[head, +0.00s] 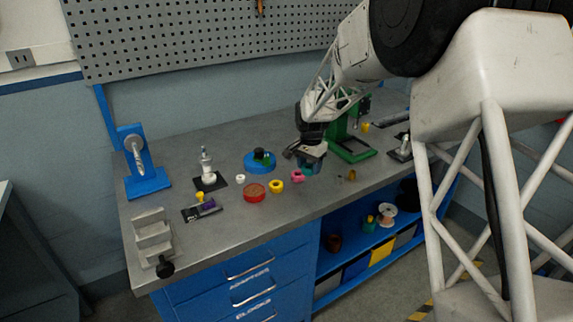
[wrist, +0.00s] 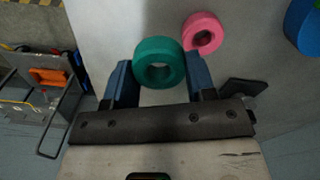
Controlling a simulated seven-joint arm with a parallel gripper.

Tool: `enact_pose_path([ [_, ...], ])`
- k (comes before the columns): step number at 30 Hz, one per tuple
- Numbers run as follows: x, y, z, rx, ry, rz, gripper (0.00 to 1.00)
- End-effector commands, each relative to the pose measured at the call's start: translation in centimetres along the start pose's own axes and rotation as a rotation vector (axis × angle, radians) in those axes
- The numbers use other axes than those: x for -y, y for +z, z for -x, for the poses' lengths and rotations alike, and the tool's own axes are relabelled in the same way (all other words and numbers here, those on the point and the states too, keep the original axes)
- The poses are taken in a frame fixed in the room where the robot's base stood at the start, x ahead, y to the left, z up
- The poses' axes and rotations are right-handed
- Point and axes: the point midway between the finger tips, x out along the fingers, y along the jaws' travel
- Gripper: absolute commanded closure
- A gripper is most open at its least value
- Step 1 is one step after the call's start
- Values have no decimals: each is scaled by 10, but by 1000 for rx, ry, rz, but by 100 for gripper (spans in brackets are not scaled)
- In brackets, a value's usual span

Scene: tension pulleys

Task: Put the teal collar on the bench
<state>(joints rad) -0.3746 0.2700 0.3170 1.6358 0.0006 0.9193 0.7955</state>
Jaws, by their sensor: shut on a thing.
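The teal collar (wrist: 159,63) is a thick ring with a round hole, seen between the two blue fingers of my gripper (wrist: 160,80) in the wrist view. My gripper is shut on it. In the head view my gripper (head: 310,163) is over the front part of the grey bench (head: 225,228), right of the pink collar. The teal collar (head: 308,169) shows only slightly there, mostly hidden by the fingers. I cannot tell whether it touches the bench top.
A pink collar (head: 298,176) lies close by; it also shows in the wrist view (wrist: 203,34). Yellow (head: 276,187) and red (head: 254,193) rings, a blue round base (head: 259,162) and a green stand (head: 350,145) are around. The bench's front edge is near.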

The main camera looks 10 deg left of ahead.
Motion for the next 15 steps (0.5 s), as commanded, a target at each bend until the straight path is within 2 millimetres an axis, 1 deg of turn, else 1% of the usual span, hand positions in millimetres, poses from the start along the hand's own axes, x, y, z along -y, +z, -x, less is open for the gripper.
enact_pose_path([
  [1,8,10,-1,0,0,-19,72],
  [6,22,29,-4,0,0,-80,72],
  [9,26,35,-5,0,0,-98,72],
  [15,27,37,-5,0,0,-107,72],
])
